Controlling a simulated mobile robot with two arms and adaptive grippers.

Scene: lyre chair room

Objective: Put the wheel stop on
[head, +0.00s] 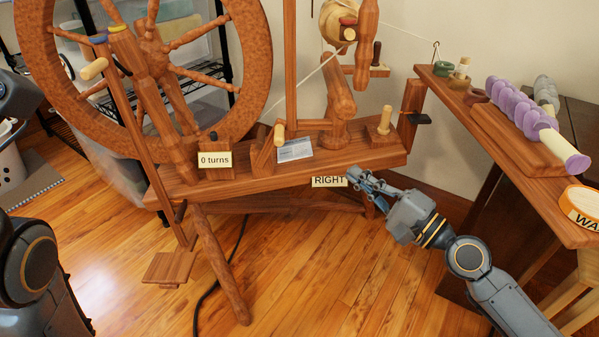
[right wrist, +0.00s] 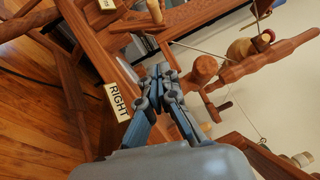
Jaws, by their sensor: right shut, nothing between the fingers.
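A wooden spinning wheel (head: 255,75) stands on a slanted wooden bench (head: 345,158). A small upright wooden piece with a cream peg (head: 267,152) stands on the bench beside the wheel; it may be the wheel stop, but no label shows this. A cream peg also shows at the top of the right wrist view (right wrist: 155,11). My right gripper (head: 353,177) is shut and empty at the bench's front edge, by the "RIGHT" label (head: 328,181). Its closed fingers fill the middle of the right wrist view (right wrist: 164,72). My left gripper is out of view.
A "0 turns" sign (head: 215,160) and a white card (head: 295,150) are on the bench. A treadle (head: 169,268) hangs low at left. A dark cable crosses the floor.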

